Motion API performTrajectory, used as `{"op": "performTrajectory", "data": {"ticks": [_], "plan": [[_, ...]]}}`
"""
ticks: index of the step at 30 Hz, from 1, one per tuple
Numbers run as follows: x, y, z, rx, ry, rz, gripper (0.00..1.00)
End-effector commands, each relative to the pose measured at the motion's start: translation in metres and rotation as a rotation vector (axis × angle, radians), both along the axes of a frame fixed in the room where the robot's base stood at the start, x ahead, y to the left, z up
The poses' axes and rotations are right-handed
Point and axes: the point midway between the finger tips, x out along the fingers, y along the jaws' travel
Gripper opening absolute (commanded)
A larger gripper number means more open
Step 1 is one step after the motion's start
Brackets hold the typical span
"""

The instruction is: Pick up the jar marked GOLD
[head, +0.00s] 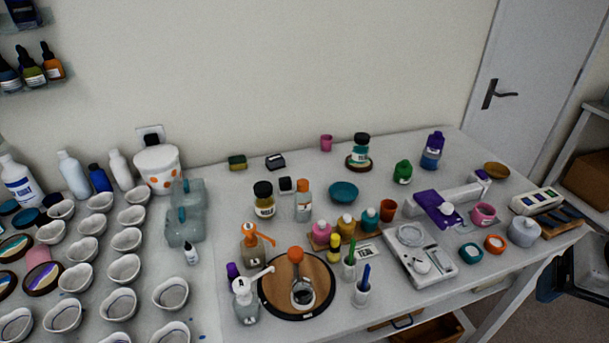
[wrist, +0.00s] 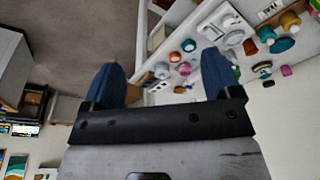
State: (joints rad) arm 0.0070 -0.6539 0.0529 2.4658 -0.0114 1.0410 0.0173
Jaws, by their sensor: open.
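A small jar (head: 264,200) with a black lid, yellowish contents and a pale label stands upright left of the table's middle in the head view. Its label is too small to read, so I cannot confirm that it says GOLD. Another dark-lidded jar (head: 360,149) with a teal band stands on a round coaster further back; its label is unreadable too. My gripper (wrist: 161,62) shows in the wrist view with its two blue fingers apart and nothing between them. It is away from the table items and does not show in the head view.
An orange-topped bottle (head: 303,202) and a small dark-lidded jar (head: 286,186) stand close right of the yellowish jar. A pump bottle (head: 254,249) is in front, with a round wooden board (head: 323,276). Many cups fill the left. The table's back strip is partly clear.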

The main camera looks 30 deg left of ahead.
Motion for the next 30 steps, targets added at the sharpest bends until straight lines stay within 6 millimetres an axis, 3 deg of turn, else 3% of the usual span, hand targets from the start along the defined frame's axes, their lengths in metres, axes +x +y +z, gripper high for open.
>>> {"op": "performTrajectory", "data": {"ticks": [11,17,23,30], "plan": [[0.03,0.009,0.0,-0.038,-0.063,0.029,0.83],[0.062,0.023,0.003,-0.068,-0.138,0.065,0.83],[0.111,0.056,0.008,-0.095,-0.264,0.137,0.83],[0.164,0.112,0.014,-0.091,-0.422,0.246,0.83]]}}
